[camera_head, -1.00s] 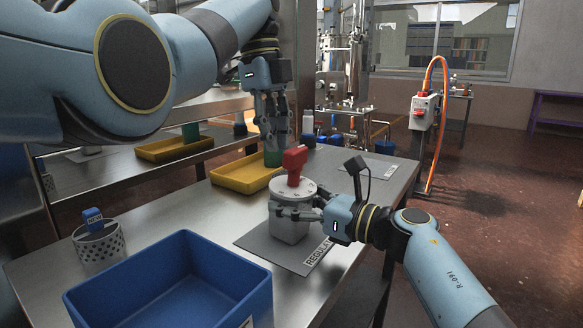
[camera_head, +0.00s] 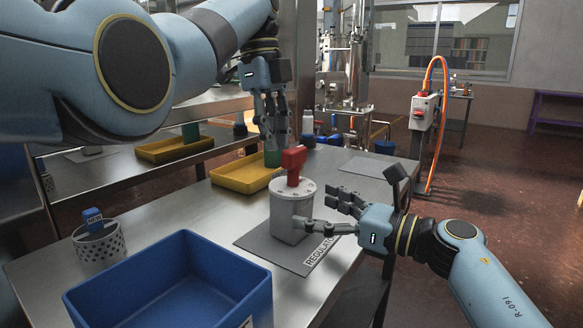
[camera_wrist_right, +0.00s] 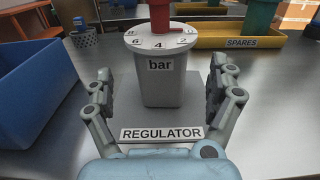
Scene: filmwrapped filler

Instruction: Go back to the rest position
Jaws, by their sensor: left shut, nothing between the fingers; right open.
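My left gripper (camera_head: 271,128) hangs down, shut and empty, above the far part of the steel table near the yellow tray. My right gripper (camera_head: 322,213) is open, just right of a grey regulator (camera_head: 289,215) with a red handle (camera_head: 294,163). The regulator stands upright on a grey mat (camera_head: 262,242) labelled REGULATOR. In the right wrist view the regulator (camera_wrist_right: 163,80) stands ahead of the spread fingers (camera_wrist_right: 160,98), with a clear gap on both sides. Its dial top and "bar" label face that camera.
A blue bin (camera_head: 165,240) stands at the table's front. A perforated metal cup (camera_head: 98,243) holding a blue item is at left. A yellow tray (camera_head: 236,181), marked SPARES in the wrist view, holds a green object. Floor at right is open.

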